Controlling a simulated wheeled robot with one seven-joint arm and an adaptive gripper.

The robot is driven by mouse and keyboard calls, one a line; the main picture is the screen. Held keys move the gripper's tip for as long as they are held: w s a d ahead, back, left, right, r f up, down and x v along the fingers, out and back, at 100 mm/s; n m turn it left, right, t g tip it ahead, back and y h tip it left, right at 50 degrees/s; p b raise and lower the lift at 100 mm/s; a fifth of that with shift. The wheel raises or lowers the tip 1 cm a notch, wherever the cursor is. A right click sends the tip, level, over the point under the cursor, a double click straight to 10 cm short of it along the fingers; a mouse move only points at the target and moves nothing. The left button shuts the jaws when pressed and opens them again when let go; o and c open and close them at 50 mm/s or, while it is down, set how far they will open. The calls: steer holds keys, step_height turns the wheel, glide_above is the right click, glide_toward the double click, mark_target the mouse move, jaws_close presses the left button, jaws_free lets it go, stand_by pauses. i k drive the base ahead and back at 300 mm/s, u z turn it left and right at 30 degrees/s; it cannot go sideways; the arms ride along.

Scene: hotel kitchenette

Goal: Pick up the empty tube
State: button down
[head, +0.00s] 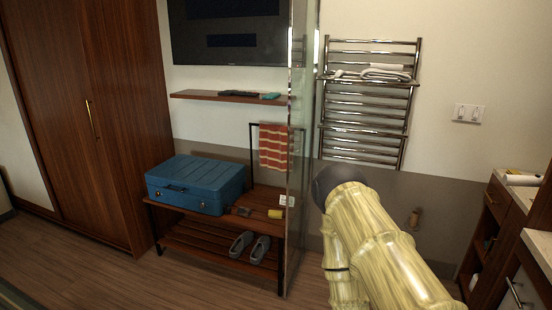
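My gripper is not in view.
A glass panel (300,150) stands just left of my arm. Left of it is a wooden bench (210,242) with a blue suitcase (195,184) and shoes (250,246). A towel rack (365,110) hangs behind. Wooden cabinets (495,203) line the right. Floor at lower left is clear.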

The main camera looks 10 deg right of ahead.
mark_target(414, 219)
steer(key=z, duration=0.7)
steer(key=i, duration=1.3)
steer(key=z, duration=0.85)
